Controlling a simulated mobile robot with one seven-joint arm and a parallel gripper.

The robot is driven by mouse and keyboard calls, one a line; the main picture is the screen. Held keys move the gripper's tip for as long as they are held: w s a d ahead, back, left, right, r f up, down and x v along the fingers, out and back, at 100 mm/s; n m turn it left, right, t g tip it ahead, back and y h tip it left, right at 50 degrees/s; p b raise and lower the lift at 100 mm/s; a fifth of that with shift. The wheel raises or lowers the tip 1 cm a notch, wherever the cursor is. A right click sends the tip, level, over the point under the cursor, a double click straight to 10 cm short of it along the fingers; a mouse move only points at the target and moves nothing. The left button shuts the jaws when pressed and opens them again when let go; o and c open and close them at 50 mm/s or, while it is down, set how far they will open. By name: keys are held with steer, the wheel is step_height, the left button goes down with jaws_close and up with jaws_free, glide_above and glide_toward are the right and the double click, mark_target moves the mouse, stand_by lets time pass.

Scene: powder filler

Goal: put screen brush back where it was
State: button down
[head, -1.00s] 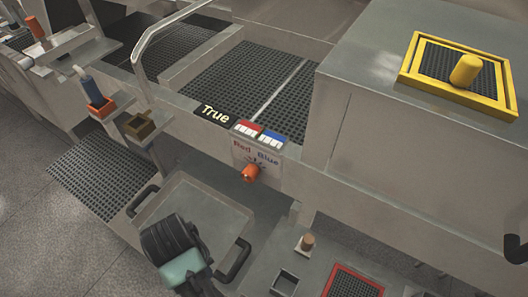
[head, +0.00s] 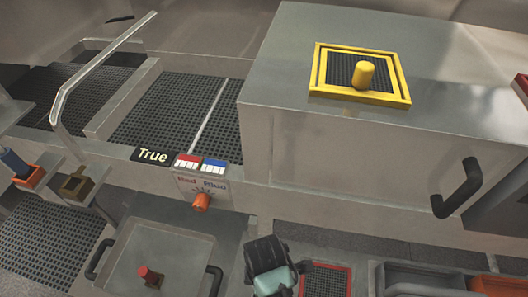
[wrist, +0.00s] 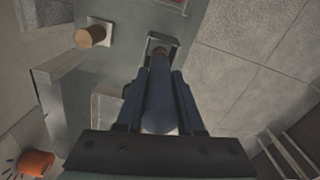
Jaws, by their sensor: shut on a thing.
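My gripper (wrist: 160,95) is shut on a dark blue cylindrical handle, which I take to be the screen brush (wrist: 159,105). The brush points away from the wrist camera. Its tan far end overlaps a small grey square holder (wrist: 176,42) in the wrist view; I cannot tell whether it is inside or above it. In the head view my wrist (head: 268,262) is at the bottom centre, and the brush and square holder do not show there. Another blue handle (head: 14,162) stands in an orange holder (head: 31,178) at the far left.
A brown knob (wrist: 88,37) on a pale square stands left of the holder. A red-framed screen (head: 325,281) is right of my wrist. An orange knob (head: 201,202) sits on the machine front. A yellow-framed screen (head: 360,73) lies on the upper box.

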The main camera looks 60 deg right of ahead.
steer(key=shift+f, duration=2.65)
steer(key=shift+f, duration=0.2)
steer(key=c, duration=0.5)
jaws_free()
steer(key=shift+r, duration=0.15)
step_height(320, 180, up, 12)
steer(key=shift+r, duration=0.1)
steer(key=shift+w, duration=0.15)
